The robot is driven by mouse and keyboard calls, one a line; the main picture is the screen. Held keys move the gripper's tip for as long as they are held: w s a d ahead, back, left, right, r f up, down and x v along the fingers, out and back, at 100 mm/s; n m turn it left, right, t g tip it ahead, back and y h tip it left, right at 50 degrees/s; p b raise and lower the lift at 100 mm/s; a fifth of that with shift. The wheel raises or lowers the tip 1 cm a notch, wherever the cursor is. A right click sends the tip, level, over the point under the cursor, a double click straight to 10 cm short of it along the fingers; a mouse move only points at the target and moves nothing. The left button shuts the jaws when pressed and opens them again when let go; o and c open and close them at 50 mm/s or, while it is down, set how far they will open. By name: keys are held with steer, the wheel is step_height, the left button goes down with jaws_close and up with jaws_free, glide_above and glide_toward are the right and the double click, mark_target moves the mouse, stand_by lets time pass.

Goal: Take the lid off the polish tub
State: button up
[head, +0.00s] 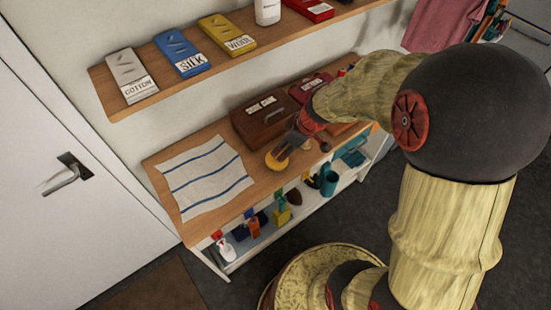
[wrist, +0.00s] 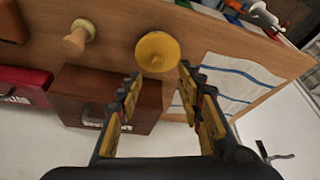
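The polish tub (head: 277,161) is a small round yellow thing on the wooden bench top, near its front edge, just right of the striped cloth. In the wrist view its round yellow top (wrist: 157,51) shows just beyond my fingertips, roughly centred between them. I cannot make out the seam between lid and tub. My gripper (head: 291,142) is beside the tub in the head view, angled down. In the wrist view my gripper (wrist: 160,74) is open, with its two fingers well apart and nothing held between them. I cannot tell whether a finger touches the tub.
A brown wooden box (head: 264,117) and a red box (head: 309,86) stand behind. A green-topped wooden knob-shaped thing (wrist: 78,38) stands near the tub. A striped cloth (head: 205,178) lies on the left. A shelf (head: 205,66) hangs above; a lower shelf holds bottles and brushes.

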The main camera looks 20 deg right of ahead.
mark_target(271, 162)
steer(key=b+x, duration=0.1)
steer(key=x, duration=0.6)
steer(key=shift+w+d, duration=0.1)
steer(key=shift+d, duration=0.1)
steer(key=shift+r, duration=0.1)
steer(key=shift+c, duration=0.5)
steer(key=c, duration=0.8)
jaws_close()
